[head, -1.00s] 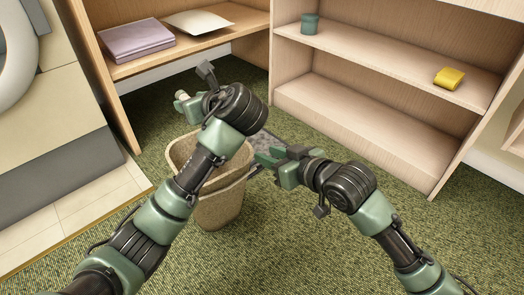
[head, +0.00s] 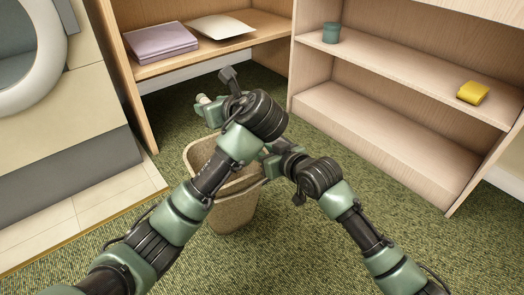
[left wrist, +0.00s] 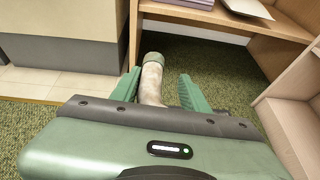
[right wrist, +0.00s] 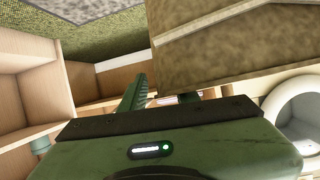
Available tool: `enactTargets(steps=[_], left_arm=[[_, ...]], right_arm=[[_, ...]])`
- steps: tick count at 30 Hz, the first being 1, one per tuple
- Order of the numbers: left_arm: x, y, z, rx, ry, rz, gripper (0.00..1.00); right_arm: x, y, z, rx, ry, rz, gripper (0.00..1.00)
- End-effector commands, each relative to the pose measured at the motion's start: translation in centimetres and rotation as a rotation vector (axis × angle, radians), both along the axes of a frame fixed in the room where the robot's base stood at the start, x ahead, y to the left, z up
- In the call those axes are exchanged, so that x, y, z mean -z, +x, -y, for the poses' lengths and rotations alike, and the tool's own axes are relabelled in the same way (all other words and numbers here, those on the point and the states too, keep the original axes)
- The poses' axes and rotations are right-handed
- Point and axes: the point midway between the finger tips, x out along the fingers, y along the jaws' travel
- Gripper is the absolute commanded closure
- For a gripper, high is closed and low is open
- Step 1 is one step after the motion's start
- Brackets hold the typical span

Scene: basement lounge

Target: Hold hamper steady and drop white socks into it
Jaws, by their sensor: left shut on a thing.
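The tan hamper (head: 236,213) stands on the green carpet, partly hidden by my left arm. My left gripper (left wrist: 158,90) is shut on the white socks (left wrist: 152,78), a pale roll with a greenish end. In the head view the socks (head: 203,99) show as a small pale end above and behind the hamper's rim. My right gripper (right wrist: 172,85) is at the hamper's right side. In the right wrist view one finger shows beside the hamper wall (right wrist: 235,55); the other is mostly hidden by the wall. Its grip on the wall is unclear.
A front-loading washer (head: 50,100) stands at the left on pale tiles. Wooden shelves at the back and right hold a purple stack (head: 160,41), a white sheet (head: 220,27), a green jar (head: 331,33) and a yellow item (head: 473,92). The carpet in front is clear.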

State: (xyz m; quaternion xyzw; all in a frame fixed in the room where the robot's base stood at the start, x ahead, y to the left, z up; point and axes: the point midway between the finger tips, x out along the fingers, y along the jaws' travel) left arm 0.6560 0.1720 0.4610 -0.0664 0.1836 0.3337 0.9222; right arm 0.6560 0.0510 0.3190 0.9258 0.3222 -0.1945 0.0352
Motion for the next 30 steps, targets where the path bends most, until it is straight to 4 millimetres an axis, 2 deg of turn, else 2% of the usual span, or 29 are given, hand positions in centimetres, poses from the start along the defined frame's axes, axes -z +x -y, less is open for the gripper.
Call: enactTargets(steps=[3,6,30], left_arm=[[-0.02,0.01,0.01,0.000,0.000,0.000,0.96],[-0.02,0.01,0.01,0.000,0.000,0.000,0.96],[-0.03,0.01,0.01,0.000,0.000,0.000,0.96]], right_arm=[[-0.04,0.00,0.01,0.000,0.000,0.000,0.72],[-0.04,-0.01,0.01,0.000,0.001,0.001,1.00],[-0.05,-0.01,0.05,0.000,0.000,0.000,1.00]])
